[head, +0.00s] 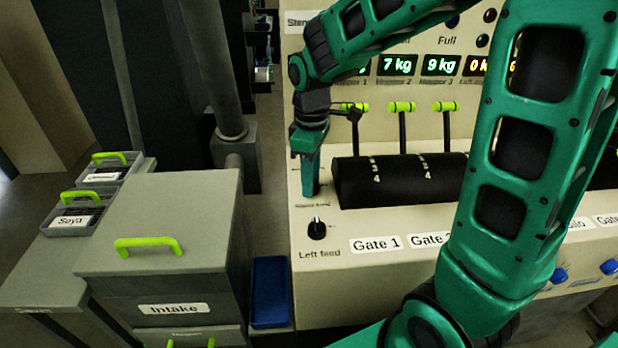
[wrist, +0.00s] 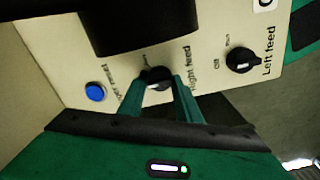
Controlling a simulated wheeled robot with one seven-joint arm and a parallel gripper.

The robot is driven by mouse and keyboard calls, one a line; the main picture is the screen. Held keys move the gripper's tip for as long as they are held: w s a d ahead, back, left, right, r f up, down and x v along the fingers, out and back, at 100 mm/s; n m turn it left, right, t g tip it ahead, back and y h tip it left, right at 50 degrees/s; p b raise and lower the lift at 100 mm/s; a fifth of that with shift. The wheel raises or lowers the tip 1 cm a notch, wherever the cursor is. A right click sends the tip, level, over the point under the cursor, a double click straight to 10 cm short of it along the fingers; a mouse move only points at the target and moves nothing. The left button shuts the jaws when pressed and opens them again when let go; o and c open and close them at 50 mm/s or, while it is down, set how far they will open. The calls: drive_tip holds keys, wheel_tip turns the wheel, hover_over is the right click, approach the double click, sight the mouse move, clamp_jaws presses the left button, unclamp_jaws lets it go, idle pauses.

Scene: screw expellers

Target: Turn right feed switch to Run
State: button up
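The right feed switch (wrist: 157,75) is a black round knob on the beige panel, labelled "Right feed" in the wrist view. It lies between the two green fingertips of my gripper (wrist: 161,82), which stand apart on either side of it. I cannot tell whether they touch it. The fingers partly cover its markings, so its setting is not readable. In the head view my gripper (head: 308,185) points down at the panel's left end, and it hides this switch there.
The left feed knob (wrist: 241,60) is close beside, with "Off" and "Run" marks; it also shows in the head view (head: 317,229). A blue button (wrist: 95,92) is on the other side. A black cylinder (head: 400,178) and green-handled levers (head: 402,107) stand right of my gripper.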

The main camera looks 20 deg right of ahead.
drive_tip(key=shift+m, duration=0.4)
drive_tip(key=shift+c, duration=0.2)
drive_tip(key=m, duration=0.5)
drive_tip(key=shift+w+r, duration=0.1)
drive_tip(key=m, duration=0.6)
drive_tip(key=shift+m, duration=0.3)
drive_tip(key=o, duration=1.1)
drive_tip(key=shift+c, duration=0.2)
wheel_tip(320, 180, up, 11)
